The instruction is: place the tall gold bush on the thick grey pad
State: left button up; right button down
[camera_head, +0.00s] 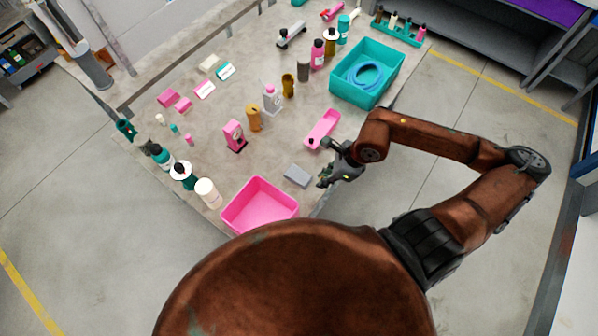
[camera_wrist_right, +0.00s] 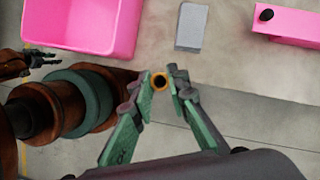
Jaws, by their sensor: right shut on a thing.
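My right gripper (camera_head: 325,178) is at the table's near right edge, just right of the grey pad (camera_head: 297,176). In the right wrist view, its fingers (camera_wrist_right: 159,86) are shut on the gold bush (camera_wrist_right: 159,81), seen end-on as a gold ring with a dark hole. Its height cannot be judged from this angle. The bush is apart from the pad, which also shows in the right wrist view (camera_wrist_right: 190,26) as a bare grey block lying flat. The floor shows behind the bush there. My left gripper does not show in the head view.
A pink bin (camera_head: 260,205) stands left of the pad, and a pink tray (camera_head: 322,130) lies beyond it. A teal bin (camera_head: 367,72) holds a blue coil. The pad's surroundings are clear.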

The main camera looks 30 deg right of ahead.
jog(key=w+f, duration=0.2)
jog(key=w, duration=0.1)
jog(key=w+a+f, duration=0.1)
jog(key=w+f, duration=0.2)
jog(key=w, duration=0.1)
jog(key=w+f+p, duration=0.1)
jog(key=w+f, duration=0.1)
jog(key=w, duration=0.1)
jog(key=shift+w+a+f, duration=0.2)
jog(key=shift+a+f, duration=0.05)
jog(key=shift+w+a+f, duration=0.1)
jog(key=shift+w+f, duration=0.45)
jog(key=shift+f, duration=0.1)
notch_tip(320, 180, down, 3)
jog(key=shift+p, duration=0.35)
jog(key=shift+f, duration=0.1)
jog(key=shift+f, duration=0.15)
jog(key=c, duration=1.9)
grip_release()
